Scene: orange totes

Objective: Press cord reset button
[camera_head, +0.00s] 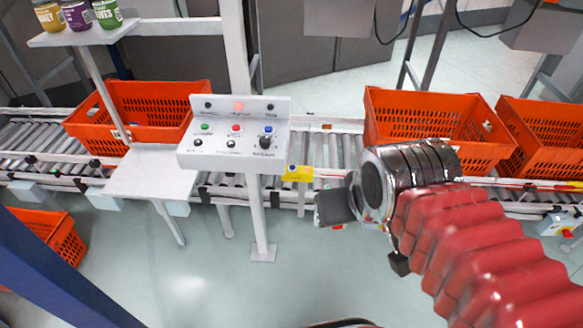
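A white control panel (234,135) stands on a white post in front of the conveyor. It has a green button (205,127), a red button (236,128), a blue button (268,128) and several black controls below them. The labels are too small to read, so I cannot tell which button is the cord reset. My gripper (322,208) points left, below and right of the yellow box, apart from everything. Its fingers look like one dark block.
Orange totes stand on the roller conveyor at left (140,112) and right (430,125); another tote (47,235) is lower left. A white shelf (150,180) juts out left of the panel post. A red cord (520,182) runs along the right rail. The floor in front is clear.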

